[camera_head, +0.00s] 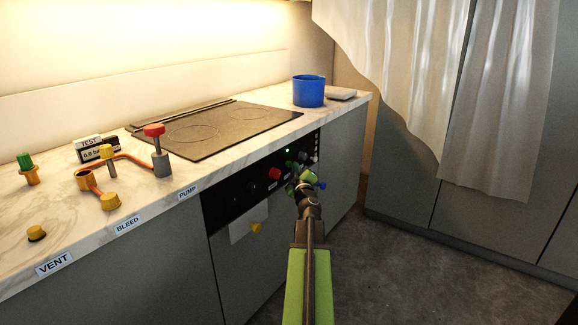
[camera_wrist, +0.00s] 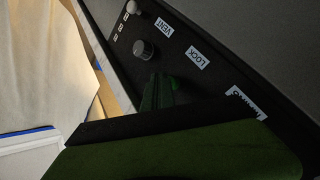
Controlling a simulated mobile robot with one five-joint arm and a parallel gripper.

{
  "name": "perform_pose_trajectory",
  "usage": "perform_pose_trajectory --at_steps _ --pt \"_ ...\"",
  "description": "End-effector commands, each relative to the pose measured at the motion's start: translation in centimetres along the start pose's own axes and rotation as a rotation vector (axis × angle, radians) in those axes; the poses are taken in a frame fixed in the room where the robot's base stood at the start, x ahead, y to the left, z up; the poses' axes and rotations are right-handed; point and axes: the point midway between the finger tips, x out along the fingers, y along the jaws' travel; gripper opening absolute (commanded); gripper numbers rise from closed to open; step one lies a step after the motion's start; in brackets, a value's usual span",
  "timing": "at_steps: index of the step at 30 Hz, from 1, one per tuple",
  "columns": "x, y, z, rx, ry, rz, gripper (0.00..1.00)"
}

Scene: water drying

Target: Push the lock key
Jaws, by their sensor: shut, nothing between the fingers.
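The control panel front (camera_head: 235,196) is black and set below the hob. In the wrist view a white LOCK label (camera_wrist: 197,58) sits on the panel (camera_wrist: 215,88), with a grey round knob (camera_wrist: 144,49) beside it. My gripper (camera_wrist: 165,90) is shut and empty, its green fingers pointing at the panel below that knob in the picture. I cannot tell whether the fingertips touch the panel. In the head view my gripper (camera_head: 304,179) is in front of the panel's right part and hides some controls.
A VENT label (camera_wrist: 166,24) and a pale knob (camera_wrist: 132,8) are further up the panel. A red knob (camera_head: 275,173) is left of my gripper. A blue pot (camera_head: 308,91) stands on the counter. Floor to the right is clear.

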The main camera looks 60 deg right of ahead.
Motion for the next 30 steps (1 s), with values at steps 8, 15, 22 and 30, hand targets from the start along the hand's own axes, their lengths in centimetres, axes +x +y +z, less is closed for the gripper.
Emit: perform_pose_trajectory --at_steps 8,15,22,30 --pt "0.02 -0.05 -0.06 0.0 0.001 -0.001 0.0" --pt "0.5 -0.4 -0.42 0.0 0.002 -0.001 0.0" --pt "0.75 -0.63 -0.69 0.001 0.004 -0.002 0.0" --pt "0.42 -0.67 -0.71 0.0 0.008 -0.005 0.0"
